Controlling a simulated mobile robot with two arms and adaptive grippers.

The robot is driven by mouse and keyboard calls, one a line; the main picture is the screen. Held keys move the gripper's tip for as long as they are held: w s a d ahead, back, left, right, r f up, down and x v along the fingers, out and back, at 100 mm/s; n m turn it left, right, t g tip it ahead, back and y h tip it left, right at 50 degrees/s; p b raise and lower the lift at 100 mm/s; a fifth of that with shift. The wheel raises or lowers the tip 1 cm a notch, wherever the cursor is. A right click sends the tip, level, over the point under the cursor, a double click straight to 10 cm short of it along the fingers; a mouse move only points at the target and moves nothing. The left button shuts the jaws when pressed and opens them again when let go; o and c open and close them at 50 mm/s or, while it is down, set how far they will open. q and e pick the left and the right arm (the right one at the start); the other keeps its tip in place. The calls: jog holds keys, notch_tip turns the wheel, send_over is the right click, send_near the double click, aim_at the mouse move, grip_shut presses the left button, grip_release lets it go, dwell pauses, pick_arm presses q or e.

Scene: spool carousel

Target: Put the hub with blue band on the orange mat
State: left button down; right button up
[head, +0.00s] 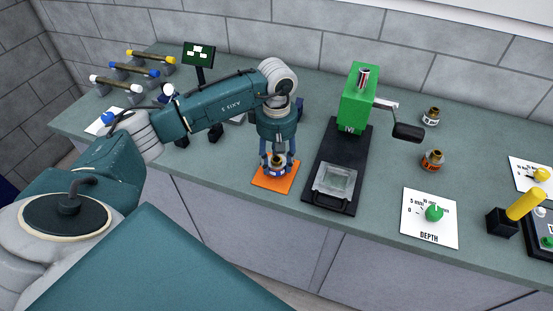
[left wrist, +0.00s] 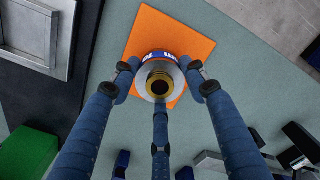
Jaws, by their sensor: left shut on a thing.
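The hub with blue band (head: 277,169) is a small round piece with a brass-coloured top. It is between the fingers of my left gripper (head: 279,158), which is shut on it. The orange mat (head: 262,180) lies near the front edge of the counter, directly under the hub. In the left wrist view the hub (left wrist: 160,70) is over the mat (left wrist: 190,42), with the blue fingers around it. I cannot tell if its underside touches the mat. My right gripper is not in view.
A green press (head: 357,105) with a black base stands right of the mat. Two other hubs, one with a white band (head: 431,116) and one with an orange-red band (head: 432,160), stand further right.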

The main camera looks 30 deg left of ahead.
aim_at(277, 159)
pick_arm(q)
jog(key=shift+f, duration=0.15)
jog(key=c, duration=0.9)
grip_release()
jog(key=shift+c, duration=0.2)
jog(key=shift+r, duration=0.3)
notch_tip(277, 159, up, 12)
jog(key=b, duration=0.4)
